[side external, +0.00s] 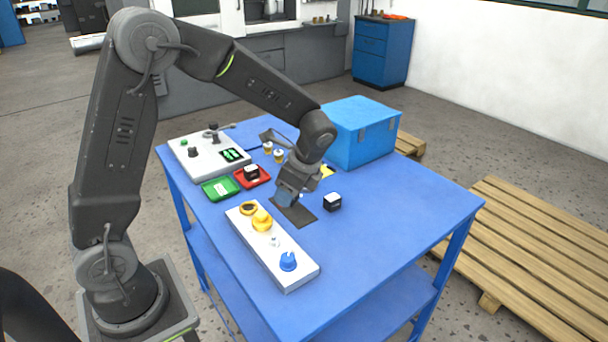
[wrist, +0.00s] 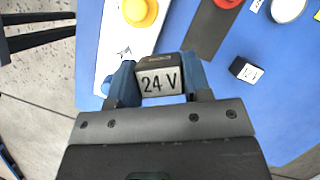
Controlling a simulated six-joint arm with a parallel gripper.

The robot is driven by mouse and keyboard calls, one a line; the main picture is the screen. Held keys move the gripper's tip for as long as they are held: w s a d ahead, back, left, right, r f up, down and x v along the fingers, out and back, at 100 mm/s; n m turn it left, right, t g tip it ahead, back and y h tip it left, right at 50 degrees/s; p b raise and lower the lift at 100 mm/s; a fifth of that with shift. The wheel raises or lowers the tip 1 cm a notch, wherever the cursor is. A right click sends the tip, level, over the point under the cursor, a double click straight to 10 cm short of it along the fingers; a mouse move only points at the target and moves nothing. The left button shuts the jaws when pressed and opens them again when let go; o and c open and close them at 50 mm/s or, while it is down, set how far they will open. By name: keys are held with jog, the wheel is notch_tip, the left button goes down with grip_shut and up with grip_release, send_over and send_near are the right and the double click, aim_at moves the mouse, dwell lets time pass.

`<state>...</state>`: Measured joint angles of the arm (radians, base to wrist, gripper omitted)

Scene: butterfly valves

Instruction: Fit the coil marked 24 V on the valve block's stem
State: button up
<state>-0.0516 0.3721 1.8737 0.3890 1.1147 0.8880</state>
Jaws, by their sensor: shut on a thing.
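My gripper (wrist: 159,84) is shut on the coil marked 24 V (wrist: 158,81), a dark block whose white label faces the wrist camera. In the side view my gripper (side external: 287,197) is above the dark mat (side external: 305,214), behind and right of the valve block; its fingers mostly hide the coil there. The long white valve block (side external: 241,229) carries a yellow ring, a yellow knob (side external: 262,219) and a blue knob (side external: 288,261). A small metallic part, apparently the stem (side external: 274,241), stands between the two knobs. The coil is apart from it.
Another black-and-white block (side external: 332,202) stands right of the mat. A red tray (side external: 264,181) with a dark block and a green tray (side external: 220,188) lie behind the valve block. A tester panel (side external: 190,165) and blue toolbox (side external: 362,130) stand farther back. The right tabletop is clear.

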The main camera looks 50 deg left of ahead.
aim_at(273, 236)
jog(key=s+d+n, duration=0.1)
jog(key=s, duration=0.1)
jog(key=s+d+n+g+h, duration=0.1)
jog(key=s+n, duration=0.2)
jog(key=s, duration=0.1)
jog(key=shift+s+d+f+n, duration=0.1)
jog(key=shift+d+f+n, duration=0.05)
jog(key=shift+d+n, duration=0.25)
jog(key=shift+f, duration=1.7)
jog(key=shift+f, duration=0.45)
jog(key=shift+f, duration=0.35)
jog(key=shift+f, duration=0.35)
jog(key=shift+f, duration=0.3)
jog(key=shift+f, duration=0.3)
dwell(0.5)
